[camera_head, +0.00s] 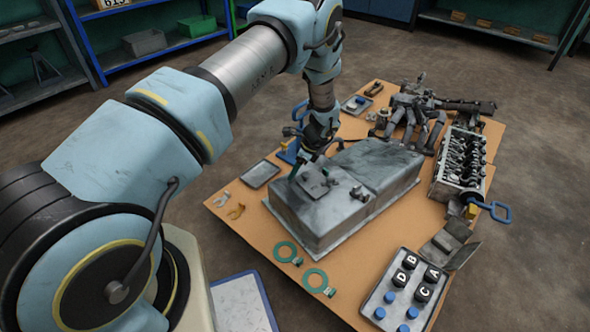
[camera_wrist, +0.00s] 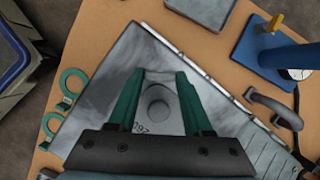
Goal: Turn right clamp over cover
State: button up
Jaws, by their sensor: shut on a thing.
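A large grey metal housing (camera_head: 345,215) lies on the tan table. A small dark square cover plate (camera_head: 314,183) shows on its near left top, under my gripper (camera_head: 308,168). In the wrist view, my gripper (camera_wrist: 160,75) has its two green fingers on either side of a grey plate with a round knob (camera_wrist: 157,105). The fingers are shut on this plate, and part of a printed number shows near the palm. A small metal fitting (camera_head: 357,192), possibly a clamp, sits on the housing right of the plate. I cannot make out the right clamp for certain.
Two green rings (camera_head: 288,252) lie at the table's near left. A tray with lettered black caps and blue caps (camera_head: 405,290) is at front right. A cylinder head (camera_head: 460,165) and linkage parts (camera_head: 412,105) crowd the far right. A blue stand (camera_wrist: 275,55) stands close beside the housing.

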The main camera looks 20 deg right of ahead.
grip_shut()
